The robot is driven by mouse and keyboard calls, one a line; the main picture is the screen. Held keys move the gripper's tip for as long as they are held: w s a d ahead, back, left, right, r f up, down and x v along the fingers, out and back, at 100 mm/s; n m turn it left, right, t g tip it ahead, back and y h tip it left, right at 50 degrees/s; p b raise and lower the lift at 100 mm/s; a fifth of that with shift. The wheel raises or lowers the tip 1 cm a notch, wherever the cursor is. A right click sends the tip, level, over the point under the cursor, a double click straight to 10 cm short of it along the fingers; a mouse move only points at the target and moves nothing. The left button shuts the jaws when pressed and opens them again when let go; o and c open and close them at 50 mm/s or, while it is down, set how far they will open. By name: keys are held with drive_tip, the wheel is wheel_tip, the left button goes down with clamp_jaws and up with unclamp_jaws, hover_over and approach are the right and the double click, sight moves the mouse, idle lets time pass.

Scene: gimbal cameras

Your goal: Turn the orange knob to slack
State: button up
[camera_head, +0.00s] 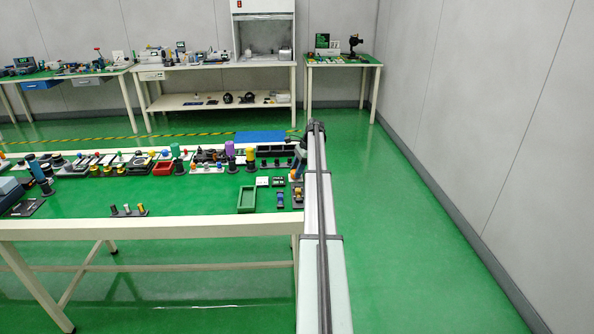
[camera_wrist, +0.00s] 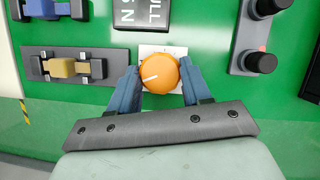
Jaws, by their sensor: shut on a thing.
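The orange knob (camera_wrist: 162,82) is round and sits on a white plate (camera_wrist: 148,50) in the wrist view. A white pointer line on its top face points left and slightly down. My gripper (camera_wrist: 160,70) has one blue finger at each side of the knob and is shut on it. In the head view, my arm reaches over the right end of the table, and the knob cannot be made out clearly there. A dark label (camera_wrist: 143,14) with partly cut-off white letters lies just above the knob's plate. Any markings under my fingers are hidden.
A tan block on a dark rail (camera_wrist: 62,68) lies left of the knob. Black knobs on a grey plate (camera_wrist: 260,62) stand close to the right. A green tray (camera_head: 247,199) and three small posts (camera_head: 128,210) stand on the green table. Its front strip is mostly clear.

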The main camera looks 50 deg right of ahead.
drive_tip(key=n+g, duration=0.1)
drive_tip(key=n, duration=0.1)
drive_tip(key=n+g, duration=0.1)
drive_tip(key=n, duration=0.2)
drive_tip(key=shift+w+d+n, duration=0.15)
drive_tip(key=shift+w+n, duration=0.05)
drive_tip(key=shift+n, duration=0.1)
drive_tip(key=n+g, duration=0.2)
drive_tip(key=n, duration=0.3)
drive_tip(key=shift+w, duration=0.1)
drive_tip(key=shift+n, duration=0.3)
drive_tip(key=o, duration=1.1)
drive_tip(key=shift+c, duration=0.2)
drive_tip(key=shift+r, duration=0.15)
drive_tip(key=v, duration=0.7)
drive_tip(key=shift+w, duration=0.1)
